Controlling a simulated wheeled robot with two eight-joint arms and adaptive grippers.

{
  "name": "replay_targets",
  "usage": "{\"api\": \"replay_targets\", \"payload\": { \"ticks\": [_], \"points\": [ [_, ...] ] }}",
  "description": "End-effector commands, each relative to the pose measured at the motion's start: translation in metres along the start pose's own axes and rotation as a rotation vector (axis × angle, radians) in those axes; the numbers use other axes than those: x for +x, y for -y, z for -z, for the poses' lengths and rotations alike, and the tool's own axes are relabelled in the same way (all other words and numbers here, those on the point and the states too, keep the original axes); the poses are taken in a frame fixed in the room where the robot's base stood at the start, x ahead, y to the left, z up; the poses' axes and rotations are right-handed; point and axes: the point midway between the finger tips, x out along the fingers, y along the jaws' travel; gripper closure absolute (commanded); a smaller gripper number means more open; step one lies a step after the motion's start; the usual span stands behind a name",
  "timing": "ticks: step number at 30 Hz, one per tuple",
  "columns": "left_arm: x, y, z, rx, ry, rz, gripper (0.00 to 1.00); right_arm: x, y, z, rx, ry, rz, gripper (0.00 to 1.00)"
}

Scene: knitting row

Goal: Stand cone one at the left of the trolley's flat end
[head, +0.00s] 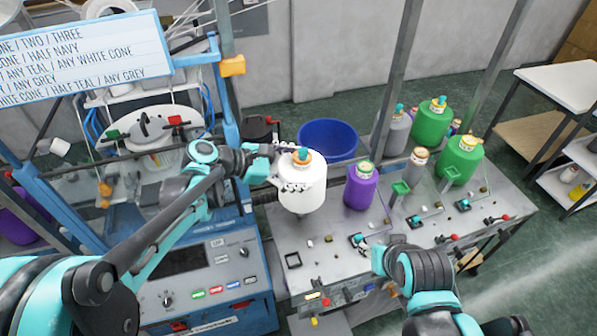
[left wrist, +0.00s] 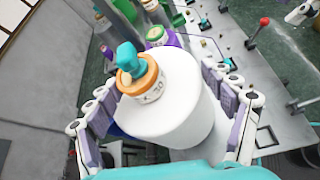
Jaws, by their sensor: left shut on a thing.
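A white cone (head: 303,192) with an orange top and a teal tip is upright at the left part of the grey bench. My left gripper (head: 290,186) is shut around its body; the left wrist view shows the white cone (left wrist: 170,105) between the gripper's fingers. I cannot tell whether its base touches the bench. I cannot tell which cone is cone one. A white-topped trolley (head: 560,84) with lower shelves stands at the far right, apart from both grippers. My right gripper (head: 368,248) is low over the bench's front; its fingers are too small to read.
A purple cone (head: 361,188) stands just right of the white one. Green cones (head: 461,160) and grey cones (head: 417,162) stand farther right, near upright posts (head: 400,75). A blue bucket (head: 328,139) is behind the bench (head: 330,262). The blue-framed machine (head: 232,262) is at left.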

Motion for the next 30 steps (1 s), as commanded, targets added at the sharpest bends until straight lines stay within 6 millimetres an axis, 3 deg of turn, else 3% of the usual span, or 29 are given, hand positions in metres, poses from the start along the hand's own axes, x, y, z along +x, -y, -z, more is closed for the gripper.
{"api": "replay_targets", "payload": {
  "ticks": [10,30],
  "points": [
    [-0.002,-0.001,-0.004,0.000,0.002,-0.001,0.78,-0.003,0.000,0.002,0.000,0.000,0.000,0.60],
    [-0.032,-0.018,-0.061,0.000,0.002,-0.001,0.78,-0.041,0.000,0.029,0.000,0.000,0.000,0.60]
  ]
}}
